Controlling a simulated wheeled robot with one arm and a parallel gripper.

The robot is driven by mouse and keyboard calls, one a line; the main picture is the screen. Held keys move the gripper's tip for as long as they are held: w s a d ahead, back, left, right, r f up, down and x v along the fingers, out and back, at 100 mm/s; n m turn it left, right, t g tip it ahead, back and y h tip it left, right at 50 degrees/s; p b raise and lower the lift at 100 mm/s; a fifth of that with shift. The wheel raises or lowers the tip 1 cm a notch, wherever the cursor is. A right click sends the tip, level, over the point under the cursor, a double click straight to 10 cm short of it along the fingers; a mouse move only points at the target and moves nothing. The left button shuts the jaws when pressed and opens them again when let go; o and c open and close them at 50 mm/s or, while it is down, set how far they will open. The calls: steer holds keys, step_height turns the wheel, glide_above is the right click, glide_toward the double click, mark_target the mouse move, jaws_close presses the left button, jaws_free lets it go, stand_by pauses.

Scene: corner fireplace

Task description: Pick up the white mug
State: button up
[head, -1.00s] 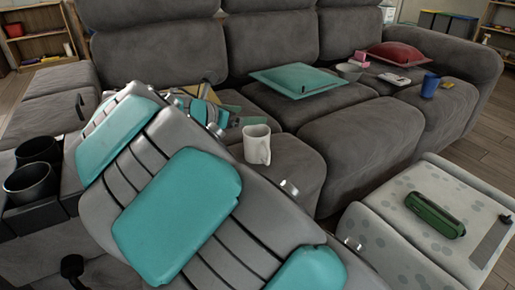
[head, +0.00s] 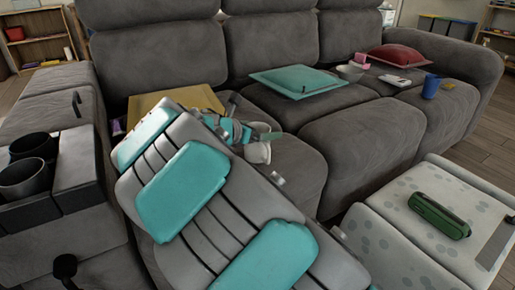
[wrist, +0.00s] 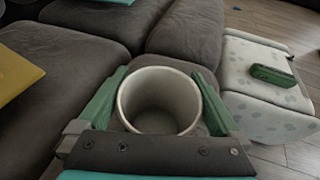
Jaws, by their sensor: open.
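The white mug (head: 258,153) stands on the grey sofa seat, partly hidden by my gripper (head: 262,137) in the head view. In the wrist view I look down into the open top of the mug (wrist: 160,100), which sits between the two green fingers of my gripper (wrist: 161,76). The fingers are apart, one at the left and one at the right of the rim. I cannot tell if either touches it. The mug's handle is hidden.
A yellow flat item (head: 190,99) lies on the seat behind my arm. A teal cushion (head: 298,82), a bowl (head: 350,72), a blue cup (head: 431,86) and a red cushion (head: 390,56) lie farther right. A green object (head: 439,215) is on the spotted ottoman (head: 385,235).

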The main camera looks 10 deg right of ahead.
steer(key=shift+d, duration=0.1)
steer(key=c, duration=1.4)
